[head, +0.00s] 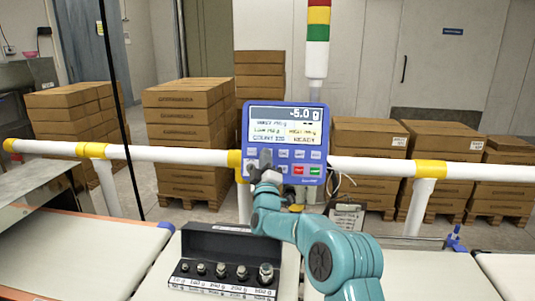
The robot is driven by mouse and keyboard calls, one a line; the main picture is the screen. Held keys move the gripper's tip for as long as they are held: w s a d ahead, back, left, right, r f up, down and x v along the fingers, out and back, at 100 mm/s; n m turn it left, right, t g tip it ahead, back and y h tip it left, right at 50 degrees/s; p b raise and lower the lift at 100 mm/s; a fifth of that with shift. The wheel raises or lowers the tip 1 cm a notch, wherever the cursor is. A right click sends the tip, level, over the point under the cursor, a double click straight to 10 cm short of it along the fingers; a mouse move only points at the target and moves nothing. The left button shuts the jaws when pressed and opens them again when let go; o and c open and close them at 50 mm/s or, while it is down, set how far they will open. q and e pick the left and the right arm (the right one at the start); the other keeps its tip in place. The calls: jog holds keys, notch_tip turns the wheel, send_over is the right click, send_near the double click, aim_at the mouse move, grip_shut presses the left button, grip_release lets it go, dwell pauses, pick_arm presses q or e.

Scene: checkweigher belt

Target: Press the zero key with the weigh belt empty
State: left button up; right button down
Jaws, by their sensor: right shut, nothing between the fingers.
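The blue weigh terminal (285,116) is mounted on the white rail, and its display (285,113) reads -5.0 g. Below the display is a keypad with small pale keys, a red key (299,170) and a green key (315,170). The key labels are too small to read, so I cannot tell which is the zero key. My right gripper (265,158) is shut and empty in front of the keypad's left part, hiding some keys; I cannot tell whether it touches one. White belt surfaces (85,252) show no packages. My left gripper is not in view.
A black case (200,243) of several metal weights stands front centre, left of my right arm. A white rail (380,166) with yellow joints runs across behind the belts. A stack light (317,40) rises above the terminal. Stacked cartons (185,130) stand behind.

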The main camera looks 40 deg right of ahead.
jog(key=shift+w+d+f, duration=0.1)
dwell(0.8)
jog(key=shift+w+d, duration=0.2)
jog(key=shift+d, duration=0.05)
jog(key=shift+w+d+f+b, duration=0.15)
jog(key=shift+w+d+b, duration=0.05)
jog(key=shift+d+b, duration=0.15)
dwell(0.7)
jog(key=shift+a, duration=0.1)
jog(key=shift+s+a+r+b, duration=0.2)
jog(key=shift+s+a+b, duration=0.35)
jog(key=shift+b, duration=0.25)
